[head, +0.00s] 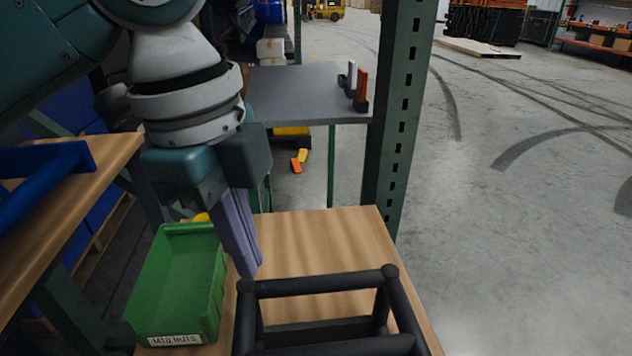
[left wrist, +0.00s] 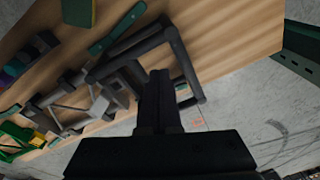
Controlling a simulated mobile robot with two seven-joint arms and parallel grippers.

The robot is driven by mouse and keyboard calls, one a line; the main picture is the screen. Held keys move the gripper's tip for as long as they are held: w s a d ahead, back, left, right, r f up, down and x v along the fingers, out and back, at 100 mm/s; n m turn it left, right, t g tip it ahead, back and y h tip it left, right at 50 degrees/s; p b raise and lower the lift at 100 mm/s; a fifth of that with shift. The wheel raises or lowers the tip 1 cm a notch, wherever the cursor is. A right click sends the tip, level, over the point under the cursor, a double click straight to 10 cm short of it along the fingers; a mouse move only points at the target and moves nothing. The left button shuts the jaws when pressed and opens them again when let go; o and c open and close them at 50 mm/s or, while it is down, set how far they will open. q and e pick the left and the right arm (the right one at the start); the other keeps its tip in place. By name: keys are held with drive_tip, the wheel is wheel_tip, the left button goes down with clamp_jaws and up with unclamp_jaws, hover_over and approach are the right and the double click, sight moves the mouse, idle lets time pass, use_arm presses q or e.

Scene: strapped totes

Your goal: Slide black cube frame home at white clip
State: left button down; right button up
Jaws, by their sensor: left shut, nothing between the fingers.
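The black cube frame (head: 315,282) stands at the near end of the wooden bench, its lower part cut off by the picture edge. In the left wrist view the frame (left wrist: 130,48) lies around and beyond the fingertips. My left gripper (head: 250,275) is shut and empty, pointing down, its tips by the frame's far left corner. Whether they touch it I cannot tell. Its closed fingers also show in the left wrist view (left wrist: 160,75). I cannot pick out the white clip with certainty in either view. My right gripper is not in view.
A green bin (head: 178,280) labelled M10 NUTS stands left of the frame. The wooden bench top (head: 325,235) is clear behind the frame. A green upright post (head: 395,110) rises at the bench's far right. A grey table (head: 300,95) stands beyond.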

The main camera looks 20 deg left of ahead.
use_arm(q)
drive_tip(key=w+a+r+m+g+y+b, duration=0.1)
drive_tip(key=w+a+r+m+b, duration=0.15)
drive_tip(key=a, duration=0.35)
wheel_tip(320, 180, down, 20)
drive_tip(key=b, duration=0.3)
drive_tip(key=shift+w+d+b, duration=0.1)
drive_tip(key=shift+w+b, duration=0.05)
drive_tip(key=shift+b, duration=0.15)
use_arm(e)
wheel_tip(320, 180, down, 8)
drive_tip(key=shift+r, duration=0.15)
use_arm(q)
drive_tip(key=shift+d+r+p, duration=0.3)
drive_tip(key=shift+d+p, duration=0.4)
drive_tip(key=shift+p, duration=0.05)
drive_tip(key=shift+d+f, duration=0.1)
drive_tip(key=shift+d, duration=0.1)
drive_tip(key=shift+f, duration=0.1)
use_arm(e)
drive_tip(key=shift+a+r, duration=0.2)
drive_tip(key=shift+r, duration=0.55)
